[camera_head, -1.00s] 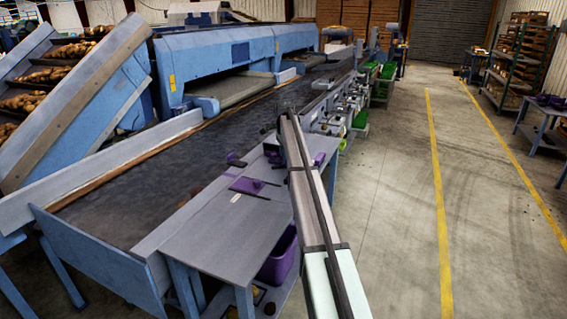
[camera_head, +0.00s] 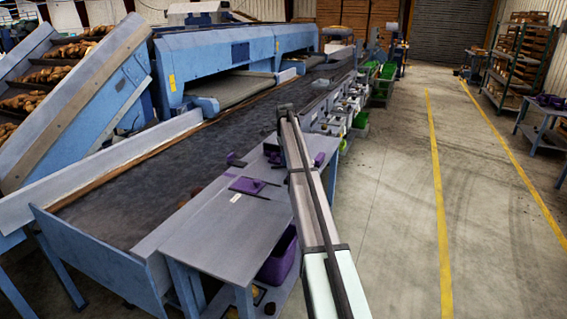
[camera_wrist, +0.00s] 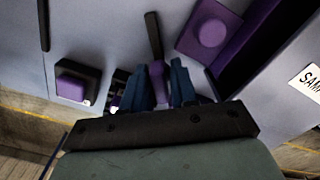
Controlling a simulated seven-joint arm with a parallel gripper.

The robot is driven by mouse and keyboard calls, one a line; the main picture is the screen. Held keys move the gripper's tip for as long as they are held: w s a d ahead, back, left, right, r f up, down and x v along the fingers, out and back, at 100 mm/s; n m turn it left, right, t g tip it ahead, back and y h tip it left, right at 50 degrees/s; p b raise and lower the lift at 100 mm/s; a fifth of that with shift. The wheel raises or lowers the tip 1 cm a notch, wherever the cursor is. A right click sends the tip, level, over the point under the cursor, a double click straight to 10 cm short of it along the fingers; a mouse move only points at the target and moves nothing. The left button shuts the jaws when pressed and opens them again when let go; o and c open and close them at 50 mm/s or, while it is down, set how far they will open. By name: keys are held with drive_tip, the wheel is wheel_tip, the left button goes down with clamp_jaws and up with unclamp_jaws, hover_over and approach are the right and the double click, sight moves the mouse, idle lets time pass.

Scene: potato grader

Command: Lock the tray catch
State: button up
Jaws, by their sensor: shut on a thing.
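In the wrist view, my gripper (camera_wrist: 160,76) has its two dark blue fingers on either side of a small purple piece, which looks like the tray catch (camera_wrist: 157,80). A thin dark lever (camera_wrist: 153,36) stands out beyond the fingertips, in line with the purple piece. The fingers are shut on the catch and hide part of it. Whether the catch is locked cannot be told. In the head view my arm hides the gripper and the catch.
A purple block with a round knob (camera_wrist: 210,30) is just right of the fingers, and a purple-topped dark block (camera_wrist: 76,82) is to the left. A white label (camera_wrist: 308,82) is at the far right. In the head view, a grey worktop (camera_head: 215,235) adjoins the dark belt (camera_head: 150,185).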

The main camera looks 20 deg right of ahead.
drive_tip(key=m, duration=0.3)
drive_tip(key=shift+m, duration=0.4)
drive_tip(key=m, duration=0.3)
drive_tip(key=shift+m, duration=0.3)
drive_tip(key=o, duration=0.4)
drive_tip(key=shift+c, duration=0.2)
drive_tip(key=shift+r, duration=0.1)
drive_tip(key=shift+r, duration=2.4)
